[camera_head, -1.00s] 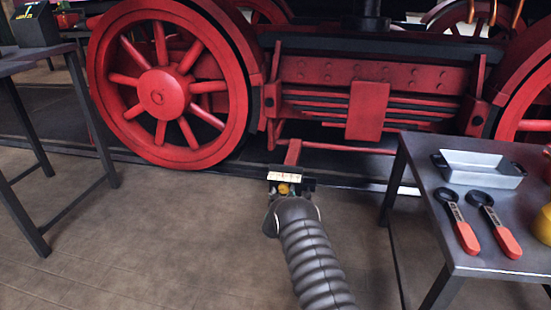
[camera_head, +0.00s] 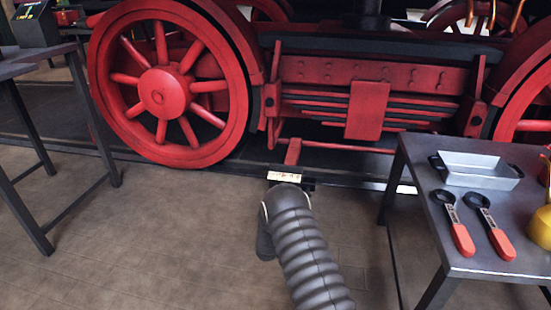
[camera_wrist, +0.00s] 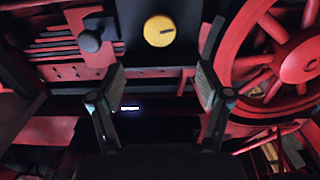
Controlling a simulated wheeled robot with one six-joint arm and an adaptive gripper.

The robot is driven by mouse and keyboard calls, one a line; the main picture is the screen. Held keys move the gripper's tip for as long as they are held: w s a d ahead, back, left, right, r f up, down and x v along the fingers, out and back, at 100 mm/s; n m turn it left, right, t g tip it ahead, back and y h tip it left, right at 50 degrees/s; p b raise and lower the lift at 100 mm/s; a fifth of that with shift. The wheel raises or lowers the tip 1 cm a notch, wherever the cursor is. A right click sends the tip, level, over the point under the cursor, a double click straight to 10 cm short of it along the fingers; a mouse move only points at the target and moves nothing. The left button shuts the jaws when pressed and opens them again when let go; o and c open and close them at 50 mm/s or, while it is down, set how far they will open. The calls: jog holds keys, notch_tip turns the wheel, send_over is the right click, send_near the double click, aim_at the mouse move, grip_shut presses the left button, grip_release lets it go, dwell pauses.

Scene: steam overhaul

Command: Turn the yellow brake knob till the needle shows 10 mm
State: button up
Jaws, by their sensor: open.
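The yellow brake knob (camera_wrist: 158,31) shows near the top of the wrist view, round, with a dark mark on its face pointing right. It sits on a dark panel (camera_wrist: 135,50). My gripper (camera_wrist: 160,82) is open and empty; its two fingers point toward the panel, with the knob beyond and between them, apart from both. In the head view my arm hides the knob and the gripper. A pale scale plate (camera_head: 284,177) shows just above my arm; its needle and reading are too small to tell.
A dark round knob (camera_wrist: 90,41) is left of the yellow one. In the head view, a red wheel (camera_head: 165,85) is behind left. A table (camera_head: 470,235) at right bears a metal tray (camera_head: 478,172) and two red-handled wrenches (camera_head: 455,225). Another table (camera_head: 20,165) stands left.

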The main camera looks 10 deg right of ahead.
jog(key=s+a+r+g+y+p, duration=0.1)
jog(key=s+r+g+y, duration=0.1)
jog(key=r, duration=1.1)
jog(key=s+a+r+n+g+y+p, duration=0.1)
jog(key=s+r, duration=0.4)
jog(key=r, duration=0.9)
jog(key=shift+s+r+g+y+p, duration=0.2)
jog(key=shift+r+g+y+p, duration=0.3)
jog(key=shift+y, duration=0.6)
jog(key=shift+a+f, duration=0.15)
jog(key=shift+f, duration=0.1)
jog(key=w+f+h+b, duration=0.1)
jog(key=w+f+b, duration=0.1)
jog(key=f, duration=1.5)
jog(key=w+f+h+b, duration=0.2)
jog(key=f, duration=1.5)
notch_tip(320, 180, up, 6)
jog(key=w+d+m+t+h, duration=0.1)
jog(key=w+d+t+h, duration=0.1)
jog(key=w+t, duration=0.15)
jog(key=shift+t, duration=0.25)
jog(key=x, duration=0.6)
jog(key=b+x, duration=0.1)
jog(key=x, duration=0.5)
jog(key=shift+w+d+f, duration=0.15)
jog(key=shift+w+d, duration=0.05)
jog(key=shift+d, duration=0.1)
